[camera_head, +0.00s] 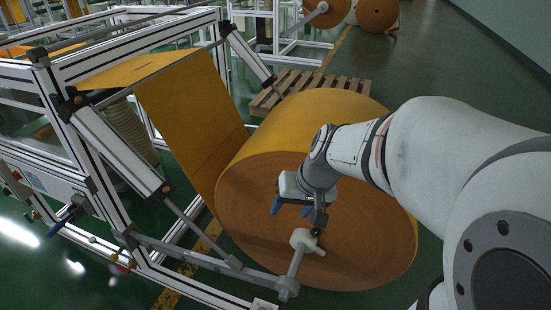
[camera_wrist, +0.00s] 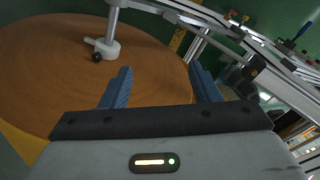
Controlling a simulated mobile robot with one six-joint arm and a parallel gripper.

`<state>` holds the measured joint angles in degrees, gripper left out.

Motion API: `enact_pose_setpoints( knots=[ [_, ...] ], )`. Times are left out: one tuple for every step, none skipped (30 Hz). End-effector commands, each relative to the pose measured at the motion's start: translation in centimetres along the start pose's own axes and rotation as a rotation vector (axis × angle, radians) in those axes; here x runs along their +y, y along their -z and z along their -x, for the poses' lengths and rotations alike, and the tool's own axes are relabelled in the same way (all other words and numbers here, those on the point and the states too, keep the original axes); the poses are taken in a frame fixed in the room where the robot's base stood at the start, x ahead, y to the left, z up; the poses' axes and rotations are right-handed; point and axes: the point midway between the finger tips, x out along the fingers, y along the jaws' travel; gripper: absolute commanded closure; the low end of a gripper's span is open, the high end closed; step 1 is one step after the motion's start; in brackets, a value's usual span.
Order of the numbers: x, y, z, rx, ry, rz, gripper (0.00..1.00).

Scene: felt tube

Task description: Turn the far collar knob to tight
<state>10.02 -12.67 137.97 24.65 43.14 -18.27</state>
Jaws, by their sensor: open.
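A large yellow-orange felt roll (camera_head: 247,210) shows its round brown end face toward me. A pale grey collar (camera_head: 304,240) sits on a metal shaft (camera_head: 295,264) against that face. A small dark knob (camera_head: 316,232) is on the collar; the collar (camera_wrist: 103,47) and knob (camera_wrist: 97,57) also show at the upper left in the wrist view. My gripper (camera_head: 291,209) is open, its blue fingers apart with nothing between them. It hangs before the end face, above and left of the collar, apart from the knob. I see no second collar; the roll's other end is hidden.
An aluminium machine frame (camera_head: 95,155) stands left, with a felt sheet (camera_head: 190,110) running up from the roll. A bar (camera_head: 205,255) joins the frame to the shaft. A wooden pallet (camera_head: 290,88) lies behind the roll. Green floor right of the pallet is clear.

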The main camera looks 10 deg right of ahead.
Motion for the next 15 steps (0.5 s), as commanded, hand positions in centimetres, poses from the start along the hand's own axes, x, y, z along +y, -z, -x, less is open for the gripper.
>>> enact_pose_setpoints(
  knots=[
    [1.8,0.5,-4.2,0.015,0.024,-0.042,0.44],
    [2.4,1.1,-5.5,0.029,0.04,-0.063,0.44],
    [3.3,1.8,-7.3,0.048,0.058,-0.092,0.44],
    [4.1,2.4,-8.6,0.063,0.07,-0.116,0.44],
    [5.0,3.0,-9.9,0.079,0.081,-0.139,0.44],
    [6.2,3.7,-11.7,0.101,0.093,-0.171,0.44],
    [7.2,4.2,-13.1,0.118,0.101,-0.196,0.44],
    [8.2,4.7,-14.4,0.136,0.106,-0.22,0.44],
    [9.7,5.4,-16.2,0.159,0.113,-0.255,0.44],
    [10.9,5.8,-17.5,0.176,0.115,-0.28,0.44],
    [12.1,6.2,-18.8,0.194,0.116,-0.306,0.44],
    [13.7,6.7,-20.5,0.216,0.116,-0.34,0.44],
    [15.0,7.0,-21.7,0.232,0.114,-0.365,0.44],
    [16.1,7.3,-22.8,0.247,0.113,-0.387,0.44],
    [17.7,7.6,-24.1,0.267,0.107,-0.418,0.44]
  ],
)
